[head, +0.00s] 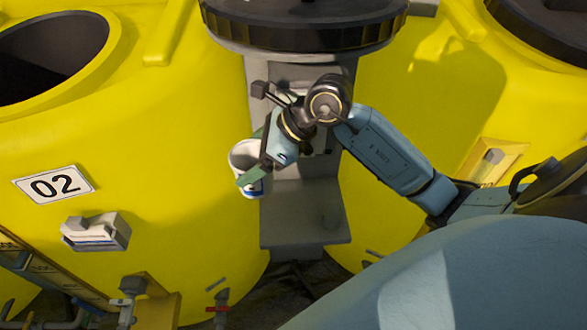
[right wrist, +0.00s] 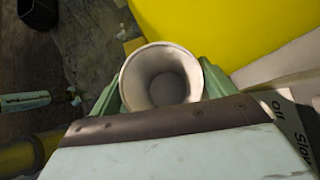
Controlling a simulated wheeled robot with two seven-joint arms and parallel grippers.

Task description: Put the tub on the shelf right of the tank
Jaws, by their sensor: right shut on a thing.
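The tub (head: 240,158) is a small white, open-topped container in the head view, in front of the yellow tank (head: 160,215) marked 02. My right gripper (head: 254,174) has green fingers and is shut on it. In the right wrist view the tub (right wrist: 160,74) sits between the green fingers, its mouth facing the camera; its inside looks empty. The grey shelf (head: 290,225) is right of the tank, below and to the right of the tub. The tub appears apart from the shelf. My left gripper is not in view.
A grey upright stands behind the shelf, under a large dark round lid (head: 305,28). Another yellow tank (head: 440,100) is on the right. A small box (head: 97,232) is on tank 02. The shelf's visible top looks clear.

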